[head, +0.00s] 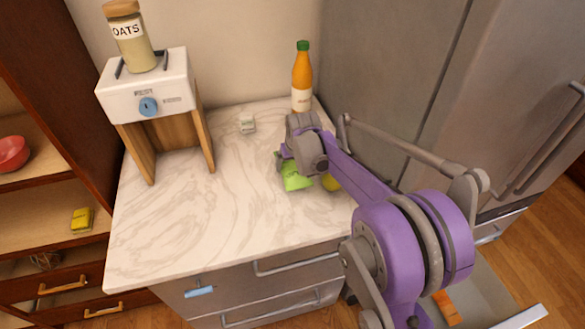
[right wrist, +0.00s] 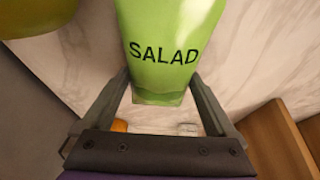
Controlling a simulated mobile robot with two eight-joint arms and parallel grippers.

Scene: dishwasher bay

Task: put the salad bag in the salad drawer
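The green salad bag (head: 297,180) lies on the marble counter under my right gripper (head: 283,170). In the right wrist view the bag (right wrist: 165,45) shows its SALAD label, and its near end lies between the two fingers (right wrist: 160,80). The fingers are wide apart, close along both sides of the bag; firm contact is not clear. A pulled-out drawer (head: 490,298) shows at the lower right below the fridge, partly hidden by my right arm. I cannot tell whether it is the salad drawer. My left gripper is not in view.
A yellow round fruit (head: 332,183) sits right beside the bag. The counter's front left (head: 190,230) is clear. The fridge (head: 400,90) borders the right.

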